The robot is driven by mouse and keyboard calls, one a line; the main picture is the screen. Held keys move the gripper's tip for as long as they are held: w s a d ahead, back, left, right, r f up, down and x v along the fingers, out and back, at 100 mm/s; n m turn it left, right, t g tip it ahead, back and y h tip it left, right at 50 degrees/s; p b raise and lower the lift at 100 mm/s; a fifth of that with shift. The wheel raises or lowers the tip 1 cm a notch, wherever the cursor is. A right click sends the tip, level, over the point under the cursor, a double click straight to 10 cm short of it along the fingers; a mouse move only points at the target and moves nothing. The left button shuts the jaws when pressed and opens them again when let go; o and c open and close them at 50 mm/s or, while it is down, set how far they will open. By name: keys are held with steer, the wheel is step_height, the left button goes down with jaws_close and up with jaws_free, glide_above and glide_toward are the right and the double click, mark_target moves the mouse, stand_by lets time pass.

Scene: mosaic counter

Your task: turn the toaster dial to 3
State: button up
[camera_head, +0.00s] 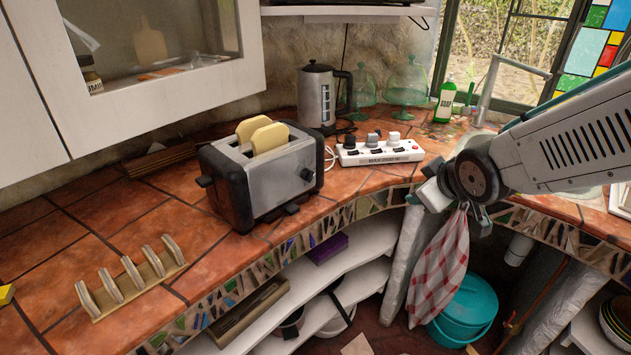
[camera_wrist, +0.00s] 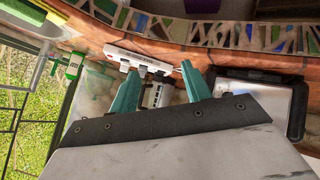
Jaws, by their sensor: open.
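The silver and black toaster (camera_head: 265,170) stands on the tiled counter with two pale bread slices (camera_head: 262,136) sticking out of its top. A small dark dial (camera_head: 306,174) sits on its right-hand face; its setting is too small to read. My gripper (camera_head: 432,192) is at the counter's front edge, well to the right of the toaster and apart from it. In the wrist view my gripper (camera_wrist: 156,78) shows two teal fingers spread apart with nothing held between them. The toaster (camera_wrist: 262,92) is at the right there, partly hidden by the gripper body; its dial cannot be made out.
A white power strip (camera_head: 380,152) with plugs lies behind, between toaster and gripper. A kettle (camera_head: 317,98), glass domes (camera_head: 407,84) and a green soap bottle (camera_head: 445,102) stand farther back. A wooden rack (camera_head: 130,283) is at the front left. A checked towel (camera_head: 440,270) hangs below my gripper.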

steer(key=w+a+f+n+t+y, duration=0.35)
steer(key=w+a+n+y, duration=0.2)
steer(key=a, duration=0.35)
steer(key=n+y, duration=0.4)
steer(key=y, duration=0.2)
glide_toward(312, 178)
steer(key=x, duration=0.8)
steer(key=shift+w+a, duration=0.2)
steer(key=shift+w, duration=0.05)
steer(key=shift+c, duration=0.3)
steer(key=c, duration=0.9)
